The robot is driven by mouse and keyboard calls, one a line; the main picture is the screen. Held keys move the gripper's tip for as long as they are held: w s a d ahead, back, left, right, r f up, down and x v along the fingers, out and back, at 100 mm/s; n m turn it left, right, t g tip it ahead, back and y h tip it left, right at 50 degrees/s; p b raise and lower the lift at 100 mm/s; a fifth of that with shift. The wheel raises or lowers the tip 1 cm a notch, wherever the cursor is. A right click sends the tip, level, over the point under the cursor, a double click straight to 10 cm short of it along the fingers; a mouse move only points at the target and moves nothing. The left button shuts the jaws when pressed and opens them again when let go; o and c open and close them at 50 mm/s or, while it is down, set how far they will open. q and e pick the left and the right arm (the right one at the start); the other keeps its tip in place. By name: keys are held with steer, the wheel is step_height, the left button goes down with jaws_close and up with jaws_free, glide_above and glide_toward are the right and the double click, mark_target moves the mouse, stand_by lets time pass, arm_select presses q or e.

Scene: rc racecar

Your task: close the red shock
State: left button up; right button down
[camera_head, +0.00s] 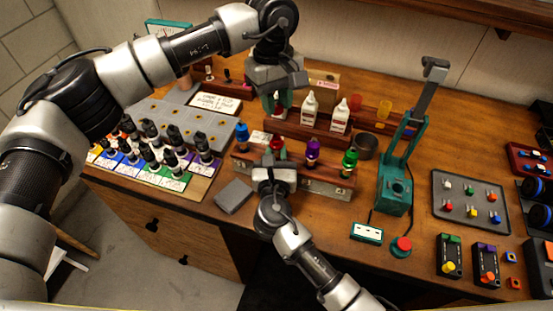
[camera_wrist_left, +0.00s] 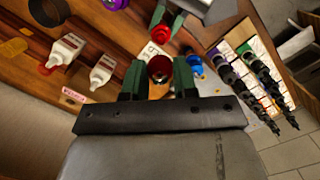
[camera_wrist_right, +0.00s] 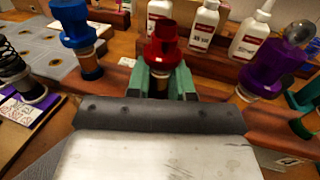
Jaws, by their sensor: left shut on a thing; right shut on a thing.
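The red shock (camera_head: 277,145) stands upright in the wooden rack (camera_head: 340,182), between a blue and a purple one. My right gripper (camera_head: 275,160) is shut on it from the front; in the right wrist view its green fingers (camera_wrist_right: 163,82) close around the body below the red top (camera_wrist_right: 165,42). My left gripper (camera_head: 275,103) is higher and behind the rack. It is shut on a red cap-like part (camera_wrist_left: 160,69) with a dark hollow, held apart from the shock (camera_wrist_left: 160,33). Parts of this cap are hidden by the fingers.
The blue shock (camera_head: 242,135), purple shock (camera_head: 312,151) and green shock (camera_head: 349,161) stand in the same rack. White bottles (camera_head: 309,109) stand behind it. A metal cup (camera_head: 365,146) and a green press (camera_head: 396,188) are to the right.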

arm_select(q)
glide_above(275, 136)
steer(key=shift+d+f, duration=0.15)
steer(key=shift+f, duration=2.35)
steer(key=shift+f, duration=0.1)
steer(key=shift+f, duration=0.8)
steer(key=shift+f, duration=0.55)
steer(key=m, duration=0.3)
steer(key=shift+m, duration=0.4)
steer(key=m, duration=0.4)
steer(key=shift+y, duration=0.4)
steer(key=m, duration=0.4)
steer(key=shift+y, duration=0.3)
steer(key=m, duration=0.4)
